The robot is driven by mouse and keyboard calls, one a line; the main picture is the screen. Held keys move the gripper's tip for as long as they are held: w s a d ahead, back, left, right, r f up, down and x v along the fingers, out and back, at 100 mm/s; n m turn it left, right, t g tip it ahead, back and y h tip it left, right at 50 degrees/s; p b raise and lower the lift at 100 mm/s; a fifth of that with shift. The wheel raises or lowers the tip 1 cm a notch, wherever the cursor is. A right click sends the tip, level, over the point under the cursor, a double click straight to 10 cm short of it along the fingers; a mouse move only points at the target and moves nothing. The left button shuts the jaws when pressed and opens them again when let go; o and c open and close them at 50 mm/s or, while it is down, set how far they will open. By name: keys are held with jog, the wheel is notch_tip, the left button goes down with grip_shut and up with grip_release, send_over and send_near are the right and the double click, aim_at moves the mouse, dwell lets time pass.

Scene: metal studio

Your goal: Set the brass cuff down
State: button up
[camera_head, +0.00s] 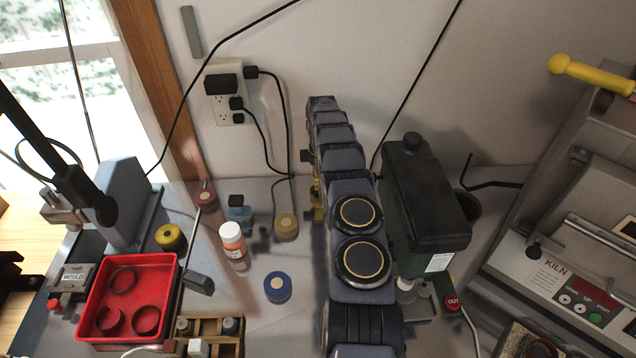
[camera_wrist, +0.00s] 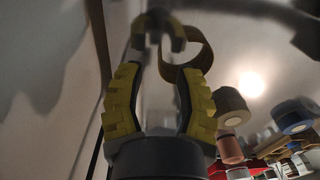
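The brass cuff (camera_wrist: 203,50), a thin brownish open ring, shows in the wrist view among the fingertips of my gripper (camera_wrist: 168,52). The yellow-padded fingers are curled in and appear to hold the cuff between the far finger and the right one. The exact contact is blurred. In the head view my arm hides most of the gripper, with only a bit of yellow (camera_head: 318,205) showing at its left edge near the wall.

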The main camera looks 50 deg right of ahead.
notch_tip(320, 180, up, 10)
jog(key=s+a+r+m, duration=0.2)
jog(key=a+r, duration=0.7)
jog(key=a, duration=0.3)
jog(key=s+a+r+m, duration=0.25)
jog(key=a+r, duration=0.55)
jog(key=a, duration=0.4)
jog(key=s+a+m, duration=0.2)
jog(key=s+a, duration=0.6)
jog(key=s, duration=0.4)
jog(key=s+a+r+m+g, duration=0.1)
jog(key=s+a+m, duration=0.1)
jog(key=s+a, duration=0.6)
jog(key=s, duration=0.4)
jog(key=shift+a+r+m, duration=0.2)
jog(key=shift+a+m, duration=0.05)
jog(key=shift+m, duration=0.1)
